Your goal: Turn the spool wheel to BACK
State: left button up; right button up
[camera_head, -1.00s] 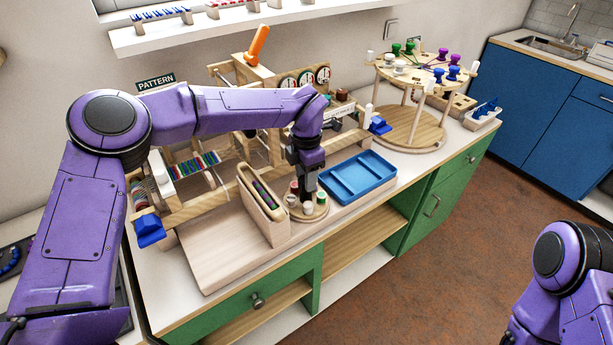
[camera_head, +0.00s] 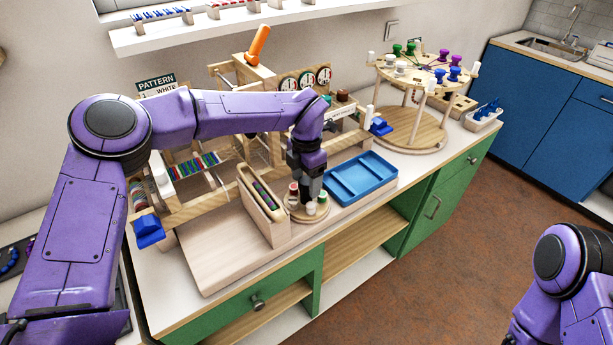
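The spool wheel appears to be the small round wooden disc (camera_head: 297,216) on the counter. It carries small upright spools: a white one (camera_head: 311,208) at the front, a green-topped one (camera_head: 323,198) at the right and a red-topped one (camera_head: 293,189) at the left. My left gripper (camera_head: 311,192) points down over the wheel, among the spools. Its fingertips are partly hidden, so I cannot tell whether they touch a spool or are closed. No BACK mark is readable. My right arm shows at the lower right, but its gripper is out of frame.
A wooden holder with beads (camera_head: 262,208) stands close left of the wheel. A blue tray (camera_head: 338,196) lies close right. A wooden loom frame (camera_head: 200,205) stands behind, partly covered by my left arm. A round peg stand (camera_head: 412,137) is farther right. A PATTERN sign (camera_head: 157,84) stands at the back.

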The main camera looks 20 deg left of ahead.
pick_arm(q)
jog(key=shift+w+r, duration=0.15)
jog(key=shift+r, duration=0.1)
jog(key=shift+r, duration=0.4)
notch_tip(320, 180, up, 10)
jog(key=b, duration=0.1)
jog(key=shift+f, duration=0.25)
